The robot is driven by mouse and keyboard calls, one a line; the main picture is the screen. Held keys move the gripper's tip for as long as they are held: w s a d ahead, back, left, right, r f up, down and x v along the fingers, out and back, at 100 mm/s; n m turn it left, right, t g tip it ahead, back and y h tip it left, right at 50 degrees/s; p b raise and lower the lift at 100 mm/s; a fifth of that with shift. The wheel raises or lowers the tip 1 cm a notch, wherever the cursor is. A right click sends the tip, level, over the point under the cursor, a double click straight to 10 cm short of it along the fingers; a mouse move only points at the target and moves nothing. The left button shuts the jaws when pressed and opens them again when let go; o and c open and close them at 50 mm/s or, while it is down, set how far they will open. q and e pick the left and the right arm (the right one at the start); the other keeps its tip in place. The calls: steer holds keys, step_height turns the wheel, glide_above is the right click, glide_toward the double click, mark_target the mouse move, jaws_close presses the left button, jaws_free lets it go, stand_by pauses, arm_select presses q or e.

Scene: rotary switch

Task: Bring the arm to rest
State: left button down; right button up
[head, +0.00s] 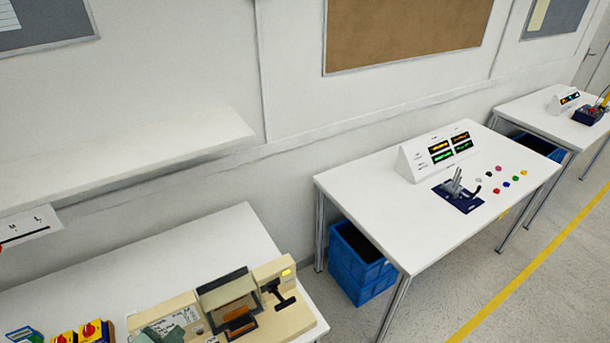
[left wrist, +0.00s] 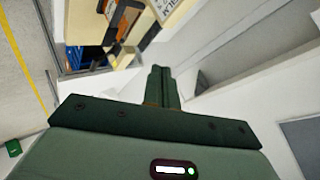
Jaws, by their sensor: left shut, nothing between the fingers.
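My left gripper (head: 160,334) shows as a green-grey shape at the bottom edge of the head view, in front of the beige device on the near table. Most of it is cut off by the frame. In the left wrist view its two dark green fingers (left wrist: 160,75) are together, shut and empty. The yellow rotary switches with red knobs (head: 90,331) stand on the near table at the bottom left, left of the gripper and apart from it. My right gripper is not in view.
The near table (head: 190,250) carries a beige device (head: 289,308) with a black handle. A white shelf (head: 120,150) juts from the wall above. A second table (head: 350,190) holds a lever panel and buttons. A blue crate (head: 355,275) stands between the tables.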

arm_select(q)
steer(key=s+a+r+n+g+y, duration=0.1)
steer(key=s+a+r+g+y, duration=0.2)
steer(key=s+a, duration=0.1)
steer(key=s+d+f+g+h+b, duration=0.1)
steer(key=s+f+b, duration=0.25)
steer(key=f, duration=1.15)
steer(key=s+d+f+n+g+h+b, duration=0.15)
steer(key=f+b, duration=0.35)
steer(key=f, duration=0.9)
steer(key=s+d+f+m+g+h+b, duration=0.1)
steer(key=s+d+f+b, duration=0.2)
steer(key=f, duration=1.2)
steer(key=s+a+f+n+g+b, duration=0.2)
steer(key=s+f+b, duration=0.6)
steer(key=s+f, duration=0.8)
step_height(320, 180, down, 2)
steer(key=shift+s+n+g+h, duration=0.3)
steer(key=shift+n+g+h, duration=0.05)
steer(key=shift+n+h, duration=0.1)
